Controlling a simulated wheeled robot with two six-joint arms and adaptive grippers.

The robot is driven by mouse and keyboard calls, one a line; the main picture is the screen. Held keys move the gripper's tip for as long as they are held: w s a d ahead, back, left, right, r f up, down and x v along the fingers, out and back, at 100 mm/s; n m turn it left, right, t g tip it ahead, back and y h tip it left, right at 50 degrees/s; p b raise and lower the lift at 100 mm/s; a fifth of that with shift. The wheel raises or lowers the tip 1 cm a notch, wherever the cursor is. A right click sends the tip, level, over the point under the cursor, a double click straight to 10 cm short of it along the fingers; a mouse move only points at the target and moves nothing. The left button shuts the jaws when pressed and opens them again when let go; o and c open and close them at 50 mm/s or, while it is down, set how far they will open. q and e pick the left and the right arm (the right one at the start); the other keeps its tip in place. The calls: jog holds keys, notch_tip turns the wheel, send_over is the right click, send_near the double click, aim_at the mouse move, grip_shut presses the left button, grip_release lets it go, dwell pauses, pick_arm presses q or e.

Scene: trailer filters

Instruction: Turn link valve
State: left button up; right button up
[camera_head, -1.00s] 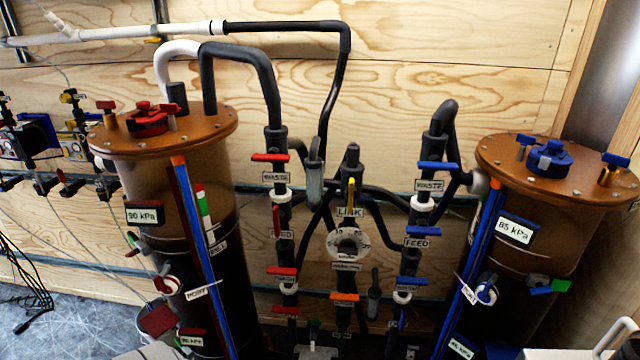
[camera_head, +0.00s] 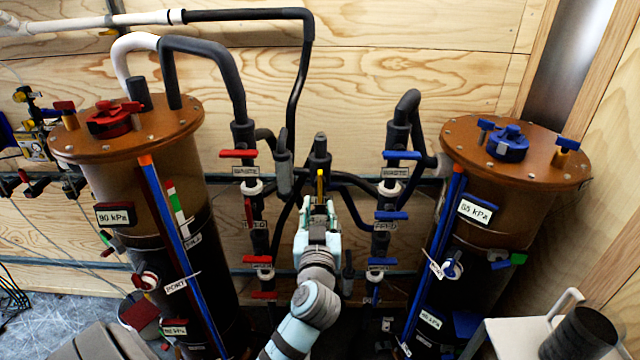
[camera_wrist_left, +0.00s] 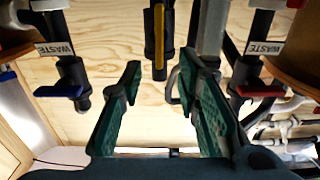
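The link valve's yellow handle (camera_head: 320,183) stands upright on the middle black pipe, between the red-handled and blue-handled valve columns. The left wrist view also shows the yellow handle (camera_wrist_left: 160,38), vertical, ahead of the fingers and in the gap between them. My left gripper (camera_head: 318,212) is just below the handle in the head view and covers most of the LINK label and the gauge. Its green fingers (camera_wrist_left: 165,90) are spread apart with nothing between them. I cannot tell whether a finger touches the handle. My right gripper is not in view.
Red valve handles (camera_head: 238,154) line the left pipe column, and blue handles (camera_head: 402,155) line the right one. Large brown-lidded filter tanks stand at left (camera_head: 125,130) and right (camera_head: 515,152). Black hoses run close behind the gripper. A white chair-like object (camera_head: 510,335) stands at lower right.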

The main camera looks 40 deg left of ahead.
aim_at(320, 187)
pick_arm(q)
jog(key=x, duration=1)
jog(key=shift+w+a, duration=0.1)
jog(key=shift+c, duration=0.4)
jog(key=shift+f, duration=0.1)
grip_shut()
